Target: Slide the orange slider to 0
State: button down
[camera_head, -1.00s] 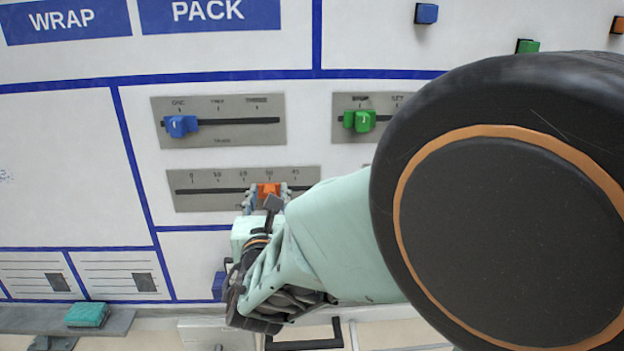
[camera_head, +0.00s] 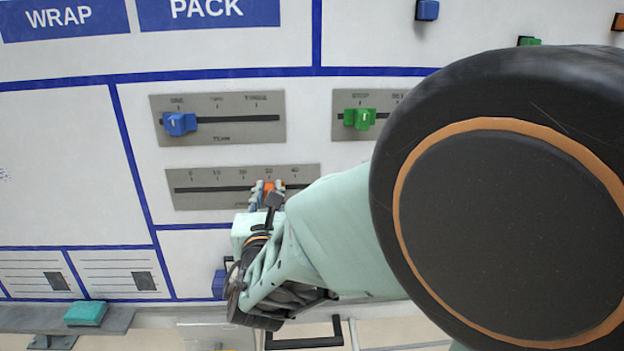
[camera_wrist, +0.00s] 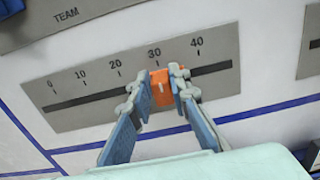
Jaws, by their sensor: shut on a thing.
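The orange slider (camera_wrist: 161,88) sits on a grey scale plate (camera_wrist: 85,82) marked 0, 10, 20, 30, 40, with 0 at the left end. In the wrist view the slider stands just below the 30 mark. My gripper (camera_wrist: 163,79) has a finger on each side of the slider and is shut on it. In the head view my gripper (camera_head: 268,185) covers the slider's lower part, and only a bit of orange (camera_head: 274,186) shows between the fingers. The slot (camera_head: 205,189) left of the slider is clear down to 0.
A blue slider (camera_head: 179,123) sits on a plate above. A green slider (camera_head: 359,118) sits on another plate to its right, partly behind my arm. A teal block (camera_head: 87,312) lies on a grey ledge at the lower left. Blue lines divide the white panel.

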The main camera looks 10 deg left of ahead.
jog(key=s+a, duration=0.1)
jog(key=a, duration=0.4)
jog(key=s+a+b, duration=0.1)
jog(key=a, duration=0.4)
jog(key=s+a+b, duration=0.1)
jog(key=s+a, duration=0.1)
jog(key=a, duration=0.4)
jog(key=shift+a, duration=0.2)
jog(key=shift+r, duration=0.1)
jog(key=c, duration=1.8)
grip_release()
jog(key=shift+a, duration=0.15)
jog(key=v, duration=1.2)
